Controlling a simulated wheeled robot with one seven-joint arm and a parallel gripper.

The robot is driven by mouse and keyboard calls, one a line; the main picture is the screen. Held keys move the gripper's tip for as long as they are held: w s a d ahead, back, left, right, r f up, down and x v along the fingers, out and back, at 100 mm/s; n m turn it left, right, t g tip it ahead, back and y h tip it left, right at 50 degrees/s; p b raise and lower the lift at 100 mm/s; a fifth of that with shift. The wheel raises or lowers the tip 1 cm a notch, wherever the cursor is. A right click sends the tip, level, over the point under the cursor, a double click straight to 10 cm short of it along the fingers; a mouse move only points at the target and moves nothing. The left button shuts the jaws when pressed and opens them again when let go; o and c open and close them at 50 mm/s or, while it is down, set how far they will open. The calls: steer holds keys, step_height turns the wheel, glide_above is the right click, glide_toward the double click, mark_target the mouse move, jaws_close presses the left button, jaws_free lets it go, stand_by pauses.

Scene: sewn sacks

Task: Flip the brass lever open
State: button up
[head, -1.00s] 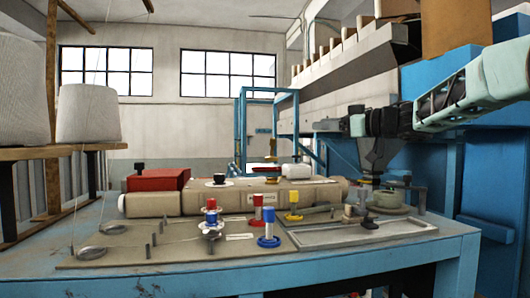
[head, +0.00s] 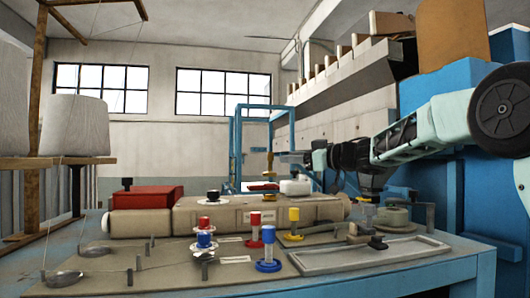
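My gripper (head: 369,198) hangs from the arm at the right side of the bench and points down. Its fingertips are small and dark here, so I cannot tell how far apart they are. Just below is a small brass-coloured piece with a dark block (head: 377,243) at its foot, which may be the brass lever. Whether the fingers touch it is not clear. A small tan block (head: 353,236) stands to its left.

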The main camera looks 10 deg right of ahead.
mark_target(271, 157)
steer(key=p+x, duration=0.4)
steer(key=x, duration=0.5)
steer(key=shift+w+a, duration=0.2)
steer(key=shift+a, duration=0.1)
jaws_close()
